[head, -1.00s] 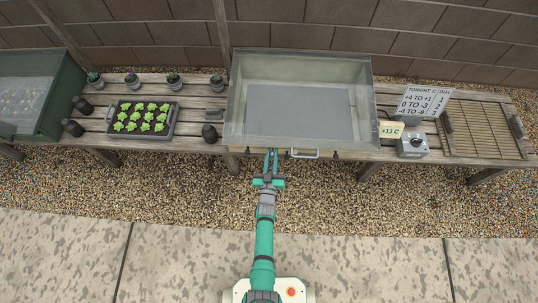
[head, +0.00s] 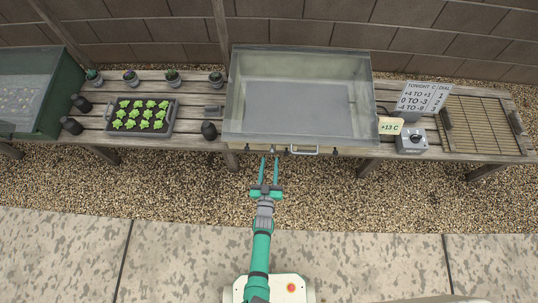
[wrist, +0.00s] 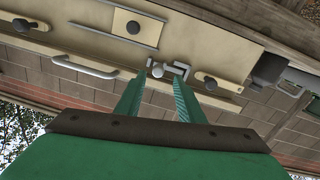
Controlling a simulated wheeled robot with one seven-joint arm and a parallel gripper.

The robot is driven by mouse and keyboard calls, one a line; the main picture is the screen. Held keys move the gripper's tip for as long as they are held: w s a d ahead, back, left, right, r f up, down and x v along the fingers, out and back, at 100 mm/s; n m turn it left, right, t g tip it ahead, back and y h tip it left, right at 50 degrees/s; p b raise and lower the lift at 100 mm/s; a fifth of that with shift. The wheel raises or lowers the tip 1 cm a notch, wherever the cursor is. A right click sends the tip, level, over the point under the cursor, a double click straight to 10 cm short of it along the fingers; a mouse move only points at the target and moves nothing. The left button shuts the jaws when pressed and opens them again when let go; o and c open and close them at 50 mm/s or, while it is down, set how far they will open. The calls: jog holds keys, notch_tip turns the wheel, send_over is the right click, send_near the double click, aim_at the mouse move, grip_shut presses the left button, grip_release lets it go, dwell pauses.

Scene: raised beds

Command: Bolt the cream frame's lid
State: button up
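The cream frame (head: 232,112) stands on the bench, and its clear lid appears to be down. A pale handle (head: 304,151) is on its front edge and also shows in the wrist view (wrist: 84,67). My gripper (head: 268,162) is in front of the frame's front, left of the handle in the head view. Its two fingers are apart and empty. Whether the fingers touch the knob cannot be told.
A dark green frame (head: 62,105) stands at the left. A seedling tray (head: 169,128) and small pots are on the bench. A grey dial box (head: 411,141), a sign (head: 425,96) and a slatted panel (head: 485,128) are at the right. Gravel in front is clear.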

jog(key=s, duration=0.4)
jog(key=shift+s+a, duration=0.35)
jog(key=shift+s, duration=0.05)
jog(key=shift+w, duration=0.1)
